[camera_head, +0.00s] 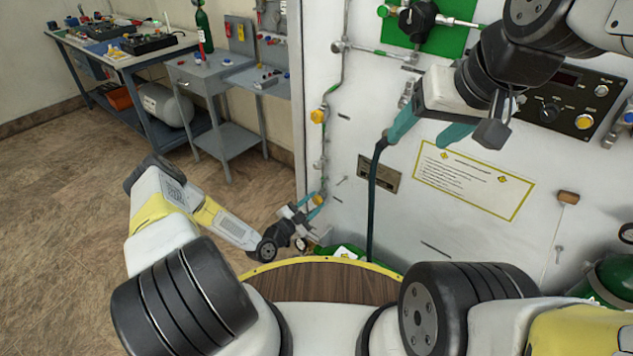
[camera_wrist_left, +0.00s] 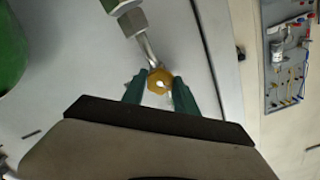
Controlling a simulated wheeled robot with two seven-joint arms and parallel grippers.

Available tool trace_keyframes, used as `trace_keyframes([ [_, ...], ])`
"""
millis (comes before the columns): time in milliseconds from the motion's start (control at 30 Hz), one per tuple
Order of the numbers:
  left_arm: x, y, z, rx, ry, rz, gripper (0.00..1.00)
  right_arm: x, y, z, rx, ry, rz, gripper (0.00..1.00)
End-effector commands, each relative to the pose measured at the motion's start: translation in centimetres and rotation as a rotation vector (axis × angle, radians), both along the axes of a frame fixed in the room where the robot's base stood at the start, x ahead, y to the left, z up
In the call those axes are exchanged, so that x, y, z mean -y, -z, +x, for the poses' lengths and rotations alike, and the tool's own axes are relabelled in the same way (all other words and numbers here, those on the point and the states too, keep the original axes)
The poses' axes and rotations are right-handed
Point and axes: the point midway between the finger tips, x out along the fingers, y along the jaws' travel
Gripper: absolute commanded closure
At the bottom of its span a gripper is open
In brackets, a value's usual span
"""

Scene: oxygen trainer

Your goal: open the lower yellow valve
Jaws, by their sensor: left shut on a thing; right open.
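The lower yellow valve (camera_head: 318,200) sits low on the pipe at the left edge of the white panel. My left gripper (camera_head: 311,207) reaches it from the left and is shut on it. In the left wrist view the yellow valve knob (camera_wrist_left: 159,80) is between the two green fingers of my left gripper (camera_wrist_left: 158,92), below a metal pipe fitting. The upper yellow valve (camera_head: 318,116) is higher on the same pipe, with no gripper near it. My right gripper (camera_head: 430,132) is open, in front of the panel at the upper right.
A dark hose (camera_head: 372,200) hangs down the panel and passes close to a finger of my right gripper. A yellow-edged wooden top (camera_head: 320,282) is in front of me. Green cylinders (camera_head: 612,280) stand at the right. Grey benches (camera_head: 205,75) are at the back left, with open floor before them.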

Motion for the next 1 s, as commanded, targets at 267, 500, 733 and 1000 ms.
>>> trace_keyframes([
  [267,0.00,0.02,-0.04,-0.088,0.001,-0.120,1.00,0.00,0.00,0.00,0.000,0.000,0.000,0.33],
  [500,-0.01,0.02,-0.03,-0.196,0.001,-0.268,1.00,0.00,0.00,0.00,0.000,0.000,0.000,0.33],
  [733,-0.01,0.03,-0.03,-0.281,0.001,-0.386,1.00,0.00,0.00,0.00,0.000,0.000,0.000,0.33],
  [1000,-0.03,0.02,-0.03,-0.338,0.000,-0.464,1.00,0.00,0.00,0.00,0.000,0.000,0.000,0.33],
])
